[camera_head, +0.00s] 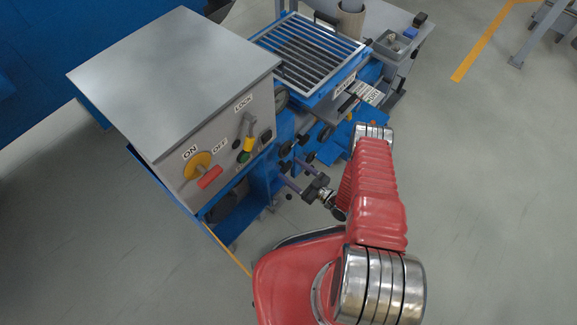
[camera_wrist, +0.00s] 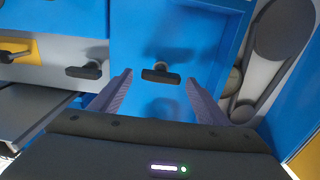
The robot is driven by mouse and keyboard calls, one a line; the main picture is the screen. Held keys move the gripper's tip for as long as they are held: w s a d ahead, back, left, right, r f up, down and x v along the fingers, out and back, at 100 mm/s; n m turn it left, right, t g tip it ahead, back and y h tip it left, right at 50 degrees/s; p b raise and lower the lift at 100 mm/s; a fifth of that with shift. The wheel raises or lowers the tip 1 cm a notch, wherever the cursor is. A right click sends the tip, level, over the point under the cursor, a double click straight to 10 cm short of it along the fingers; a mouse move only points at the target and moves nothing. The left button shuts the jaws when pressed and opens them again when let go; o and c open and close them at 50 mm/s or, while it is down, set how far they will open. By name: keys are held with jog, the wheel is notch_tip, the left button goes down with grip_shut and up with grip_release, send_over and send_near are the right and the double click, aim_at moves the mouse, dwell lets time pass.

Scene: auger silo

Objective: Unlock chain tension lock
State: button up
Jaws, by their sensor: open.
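My gripper (camera_head: 289,169) is open beside the blue machine frame (camera_head: 262,182). In the wrist view its two purple-grey fingers (camera_wrist: 158,82) stand apart on either side of a black T-shaped handle (camera_wrist: 161,75) on a blue panel (camera_wrist: 190,40). The handle appears just beyond the fingertips, and I see no contact. No label marks it in this view, so I cannot tell for sure that it is the chain tension lock. A looped chain or belt drive (camera_wrist: 255,60) runs around rollers to the right of the panel.
The grey cabinet (camera_head: 175,75) carries ON, OFF and LOCK labels and a red-yellow switch (camera_head: 206,174). A slatted grate (camera_head: 308,52) is behind. Open floor (camera_head: 480,200) lies right.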

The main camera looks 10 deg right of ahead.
aim_at(287, 166)
jog(key=shift+x, duration=1.65)
jog(key=shift+c, duration=0.2)
